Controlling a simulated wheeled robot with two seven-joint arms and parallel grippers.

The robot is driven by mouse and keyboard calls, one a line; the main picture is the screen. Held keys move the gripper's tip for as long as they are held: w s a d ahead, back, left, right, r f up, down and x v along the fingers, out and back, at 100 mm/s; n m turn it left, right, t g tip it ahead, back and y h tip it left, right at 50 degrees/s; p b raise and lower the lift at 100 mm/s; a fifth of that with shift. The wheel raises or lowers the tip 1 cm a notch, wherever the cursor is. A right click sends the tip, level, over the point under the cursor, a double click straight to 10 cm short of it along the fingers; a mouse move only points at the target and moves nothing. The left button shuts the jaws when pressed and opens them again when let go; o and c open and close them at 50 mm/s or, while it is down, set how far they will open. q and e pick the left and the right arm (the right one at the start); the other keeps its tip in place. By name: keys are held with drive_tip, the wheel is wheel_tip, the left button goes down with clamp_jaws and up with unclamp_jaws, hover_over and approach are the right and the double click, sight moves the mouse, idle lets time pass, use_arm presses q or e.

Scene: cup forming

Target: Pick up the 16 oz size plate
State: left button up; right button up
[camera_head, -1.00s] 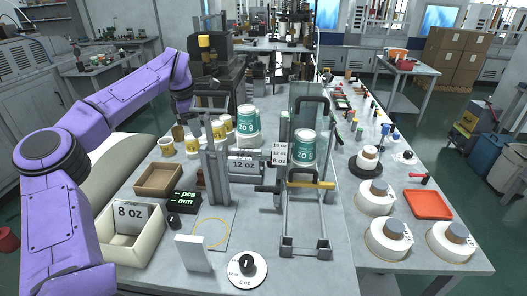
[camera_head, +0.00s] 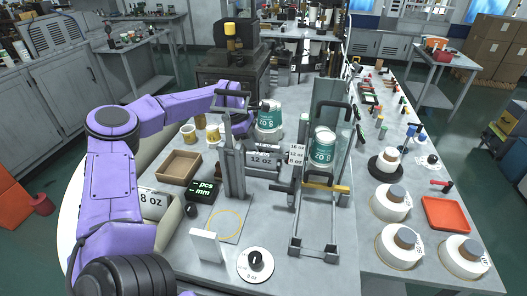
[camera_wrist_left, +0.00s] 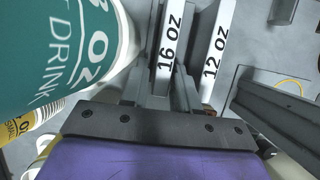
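The 16 oz plate (camera_wrist_left: 170,40) shows its white labelled edge in the left wrist view, just beyond my gripper's dark base. The 12 oz plate (camera_wrist_left: 215,55) stands beside it on the right; in the head view the 12 oz plate (camera_head: 266,161) stands behind the metal post, and the 16 oz plate is mostly hidden behind it. My left gripper (camera_head: 236,101) is above the plates' area near the top of the post, with its dark fingers apart and nothing visibly held. The 8 oz plate (camera_head: 150,203) is in the bin at left. My right gripper is not in view.
A large green cup (camera_wrist_left: 60,50) stands close at left in the wrist view. The metal post (camera_head: 232,165) and the press frame (camera_head: 322,200) flank the plates. Yellow cups (camera_head: 189,134), a brown tray (camera_head: 180,167) and a dial (camera_head: 255,264) are on the table.

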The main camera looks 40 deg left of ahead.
use_arm(q)
drive_tip(key=shift+s, duration=0.15)
drive_tip(key=shift+c, duration=0.6)
drive_tip(key=shift+d, duration=0.1)
clamp_jaws()
drive_tip(key=shift+r, duration=0.15)
